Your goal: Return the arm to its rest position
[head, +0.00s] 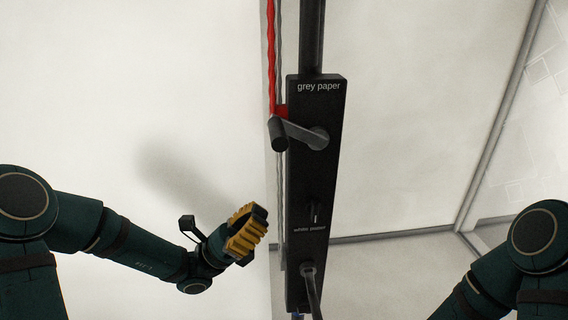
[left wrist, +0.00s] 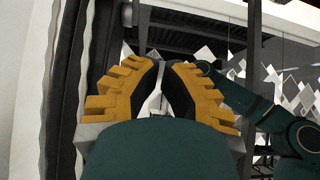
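My left gripper (head: 247,232), with ribbed yellow fingers and black pads, is raised left of the black panel post, apart from it. In the left wrist view its two fingers (left wrist: 160,68) come together at the tips, with only a narrow gap between the pads and nothing held. My left arm (head: 140,248) reaches in from the lower left, bent at the elbow. My right arm (head: 500,270) shows only in part at the lower right; its gripper is outside the head view. Teal arm links also show at the right of the left wrist view.
The black panel (head: 314,180) has labels "grey paper" and "white paper", an upper crank handle (head: 298,132) and a lower handle (head: 312,288). A red cord (head: 271,60) hangs beside it. A pale backdrop (head: 110,80) fills the left; the space between the post and my right arm is clear.

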